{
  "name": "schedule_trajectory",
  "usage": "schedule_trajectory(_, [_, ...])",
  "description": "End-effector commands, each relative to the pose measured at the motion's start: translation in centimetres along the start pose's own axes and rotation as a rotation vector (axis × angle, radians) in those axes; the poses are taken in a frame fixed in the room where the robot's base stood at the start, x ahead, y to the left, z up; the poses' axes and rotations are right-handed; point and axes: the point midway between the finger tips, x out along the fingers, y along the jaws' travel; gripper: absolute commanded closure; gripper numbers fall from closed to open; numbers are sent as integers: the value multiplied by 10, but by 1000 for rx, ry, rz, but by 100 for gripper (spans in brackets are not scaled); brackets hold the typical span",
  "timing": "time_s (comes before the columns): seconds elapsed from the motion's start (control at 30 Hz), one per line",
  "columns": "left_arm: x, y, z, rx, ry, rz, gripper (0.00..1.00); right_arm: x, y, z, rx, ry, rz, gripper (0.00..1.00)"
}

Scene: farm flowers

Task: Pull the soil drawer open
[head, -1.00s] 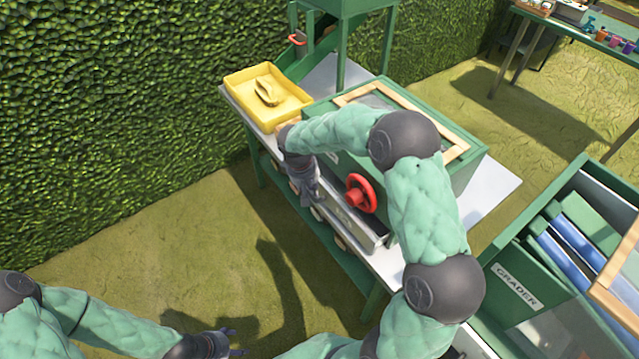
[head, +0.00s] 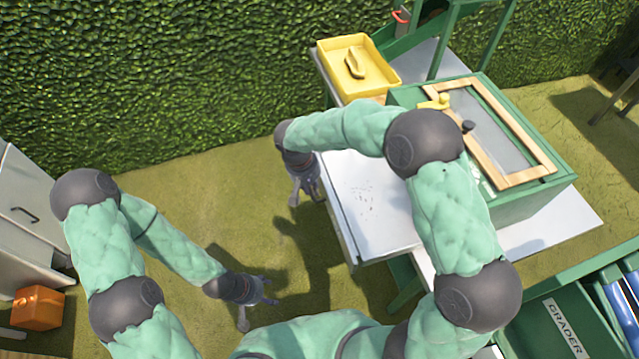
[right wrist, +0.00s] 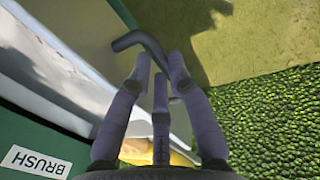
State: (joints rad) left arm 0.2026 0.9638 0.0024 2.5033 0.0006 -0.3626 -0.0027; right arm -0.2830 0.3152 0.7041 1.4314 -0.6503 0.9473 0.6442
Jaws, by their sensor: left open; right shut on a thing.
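The soil drawer (head: 365,215) is a pale grey, flat-looking tray with a few dark specks, extending far out from the green box (head: 520,205) on the table. My right gripper (head: 308,193) is at the drawer's outer edge. In the right wrist view my right gripper (right wrist: 158,75) has its fingers closed around a dark curved handle (right wrist: 140,42) at the drawer's front; the drawer's pale side (right wrist: 75,75) runs beside it. My left gripper (head: 258,298) is open and empty, low over the grass and away from the drawer. My right arm hides part of the box and drawer.
A yellow tray (head: 385,78) stands on the table's far end near the hedge (head: 150,80). A grey cabinet (head: 25,225) and an orange box (head: 38,307) are at left. Grass between is free.

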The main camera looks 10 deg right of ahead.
Motion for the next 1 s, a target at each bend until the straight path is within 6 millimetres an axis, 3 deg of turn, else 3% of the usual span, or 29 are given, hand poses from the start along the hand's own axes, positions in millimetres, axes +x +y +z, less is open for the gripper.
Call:
schedule_trajectory(0.27, [0,0,0,0,0,0,36,0,0,0,0,0,0,100])
schedule_trajectory(0.3, [0,0,0,0,0,0,36,0,0,0,0,0,0,78])
schedule_trajectory(0.33, [0,0,0,0,0,0,36,0,0,0,0,0,0,70])
schedule_trajectory(0.77, [0,0,0,0,0,0,36,-6,0,-1,1,2,0,70])
schedule_trajectory(1.0, [0,0,0,0,0,0,36,-45,0,-1,0,5,-1,70])
